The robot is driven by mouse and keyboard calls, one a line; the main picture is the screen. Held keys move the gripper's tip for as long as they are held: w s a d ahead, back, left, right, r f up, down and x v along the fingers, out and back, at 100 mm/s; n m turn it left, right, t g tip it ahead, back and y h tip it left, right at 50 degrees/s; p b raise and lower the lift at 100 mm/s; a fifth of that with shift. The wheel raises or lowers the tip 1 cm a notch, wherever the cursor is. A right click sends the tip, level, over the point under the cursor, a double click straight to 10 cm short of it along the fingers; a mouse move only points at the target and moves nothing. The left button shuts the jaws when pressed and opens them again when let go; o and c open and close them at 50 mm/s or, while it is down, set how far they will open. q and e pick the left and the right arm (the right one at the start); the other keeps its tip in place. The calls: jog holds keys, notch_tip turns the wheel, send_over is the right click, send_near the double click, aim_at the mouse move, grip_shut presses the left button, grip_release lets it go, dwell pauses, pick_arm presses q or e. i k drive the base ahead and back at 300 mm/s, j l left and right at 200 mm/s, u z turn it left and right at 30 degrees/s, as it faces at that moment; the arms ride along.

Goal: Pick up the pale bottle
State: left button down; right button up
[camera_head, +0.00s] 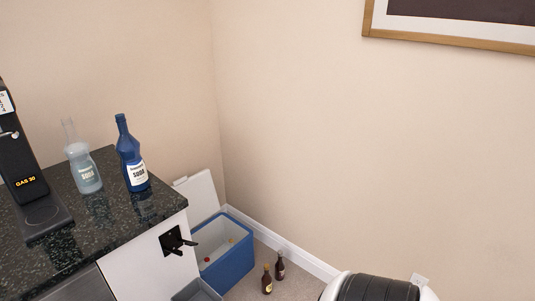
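The pale bottle (87,174) is a translucent, greyish soda bottle with a thin clear neck. It stands upright on the dark speckled counter (105,237) at the left. A dark blue soda bottle (131,152) with a white label stands upright just to its right, close to the counter's far right corner. The two bottles are apart. Neither of my grippers shows in the head view.
A black machine (22,165) stands left of the pale bottle. A black fitting (175,241) sticks out from the counter's white side. An open blue cooler (232,266) and two brown bottles (267,281) are on the floor. A framed picture (450,40) hangs at the upper right.

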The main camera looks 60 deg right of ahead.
aim_at(266, 279)
jog(key=l+z, duration=0.1)
jog(key=z, duration=1.8)
